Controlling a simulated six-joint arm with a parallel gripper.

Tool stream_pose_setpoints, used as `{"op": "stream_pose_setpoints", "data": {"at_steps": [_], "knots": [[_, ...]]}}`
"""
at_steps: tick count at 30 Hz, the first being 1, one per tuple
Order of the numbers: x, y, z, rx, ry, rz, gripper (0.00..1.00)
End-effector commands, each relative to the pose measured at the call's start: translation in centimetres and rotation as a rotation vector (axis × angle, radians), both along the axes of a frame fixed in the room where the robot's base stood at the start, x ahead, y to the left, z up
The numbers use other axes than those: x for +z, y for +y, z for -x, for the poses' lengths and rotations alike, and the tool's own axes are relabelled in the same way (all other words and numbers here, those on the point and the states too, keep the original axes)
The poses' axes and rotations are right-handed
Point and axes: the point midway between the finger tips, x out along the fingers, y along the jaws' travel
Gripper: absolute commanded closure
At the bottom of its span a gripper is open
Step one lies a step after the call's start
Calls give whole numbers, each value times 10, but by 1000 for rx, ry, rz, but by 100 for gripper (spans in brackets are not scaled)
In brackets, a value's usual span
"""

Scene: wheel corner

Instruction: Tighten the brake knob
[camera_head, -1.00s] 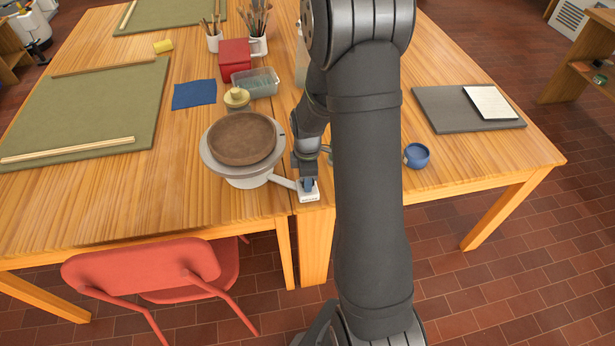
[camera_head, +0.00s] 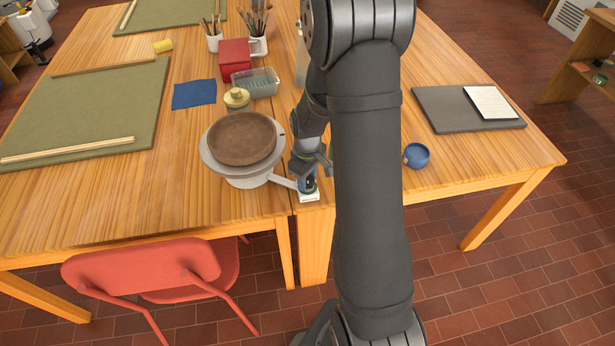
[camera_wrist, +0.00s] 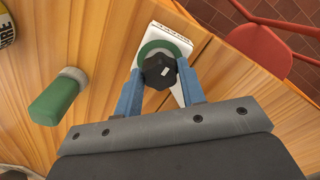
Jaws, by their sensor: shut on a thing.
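The brake knob (camera_wrist: 159,71) is black and faceted with a small white mark on top, and sits over a green ring (camera_wrist: 179,46) on a white bracket (camera_wrist: 165,32) in the wrist view. My gripper (camera_wrist: 160,88) is shut on the knob, with one blue finger on each side of it. In the head view, my gripper (camera_head: 308,184) points down at the white bracket (camera_head: 309,197) at the table edge, and the knob is largely hidden there. A light arm joins the bracket to the banding wheel (camera_head: 211,161), which carries a round brown slab (camera_head: 242,138).
A green-handled tool (camera_wrist: 56,99) lies left of the knob in the wrist view. A yellow-topped jar (camera_head: 236,97), blue cloth (camera_head: 194,94) and clear tub (camera_head: 257,83) stand behind the wheel. A blue cup (camera_head: 416,155) is to the right. A red chair (camera_head: 142,265) stands in front.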

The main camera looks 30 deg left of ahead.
Motion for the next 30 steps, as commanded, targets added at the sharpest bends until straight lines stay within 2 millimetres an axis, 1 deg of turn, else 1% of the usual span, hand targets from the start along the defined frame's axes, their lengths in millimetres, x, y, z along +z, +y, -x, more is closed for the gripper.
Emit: {"op": "stream_pose_setpoints", "data": {"at_steps": [16, 17, 18, 20, 27, 30], "knots": [[2, 2, -1, -24, -3, -4, 86], [2, 2, -1, -24, -4, -5, 60], [2, 2, -1, -24, -4, -5, 52], [2, 1, -1, -23, -3, -4, 41], [1, 1, -1, -23, -1, -2, 41], [3, 1, -1, -23, -2, -2, 41]]}}
